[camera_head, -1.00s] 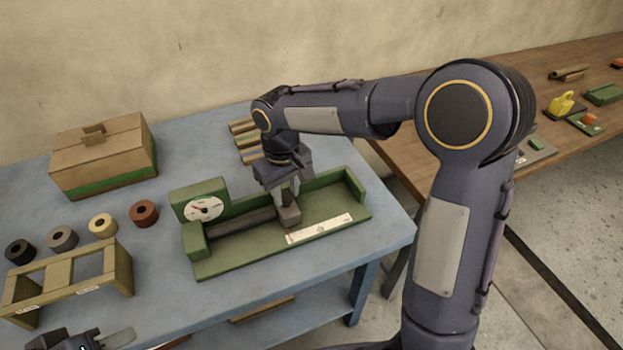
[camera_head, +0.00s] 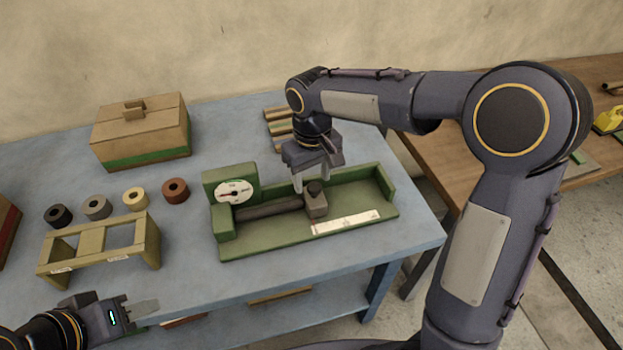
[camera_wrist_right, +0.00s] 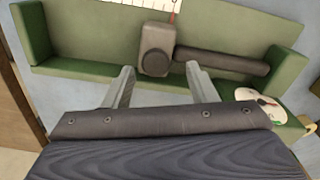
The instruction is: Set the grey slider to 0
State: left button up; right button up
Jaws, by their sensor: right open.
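The grey slider (camera_head: 317,206), a block with a dark round knob, sits on a dark rod in a green tray (camera_head: 240,250). It also shows in the right wrist view (camera_wrist_right: 156,48), beside a thin red line at the white scale (camera_head: 346,222). The rod runs from the slider toward the round dial (camera_head: 236,192) at the tray's left. My right gripper (camera_head: 311,188) is open and empty, just behind and above the slider; in its wrist view its fingers (camera_wrist_right: 160,69) stand apart from it. My left gripper (camera_head: 140,308) is at the lower left, away from the tray; its jaw opening is unclear.
Several rolls (camera_head: 135,199) stand left of the tray, behind a wooden rack (camera_head: 95,240). A cardboard box (camera_head: 142,130) stands at the back left. Slats (camera_head: 280,128) lie behind the tray. A brown table (camera_head: 440,160) stands to the right.

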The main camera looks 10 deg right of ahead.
aim_at(315, 188)
notch_tip(315, 188, up, 6)
jog(key=shift+r, duration=0.1)
dwell(0.5)
jog(key=shift+s+d+r, duration=0.1)
jog(key=shift+s+d, duration=0.1)
jog(key=shift+d, duration=0.05)
jog(key=s+d+r+m+t+y+p, duration=0.2)
jog(key=s+d+r, duration=0.1)
jog(key=s+d, duration=0.55)
jog(key=s+a+f+m+t+y+p, duration=0.1)
jog(key=s+f+m+t, duration=0.2)
jog(key=s, duration=1)
jog(key=shift+s+t+y, duration=0.3)
jog(key=shift+s+y, duration=0.05)
jog(key=shift+y, duration=0.05)
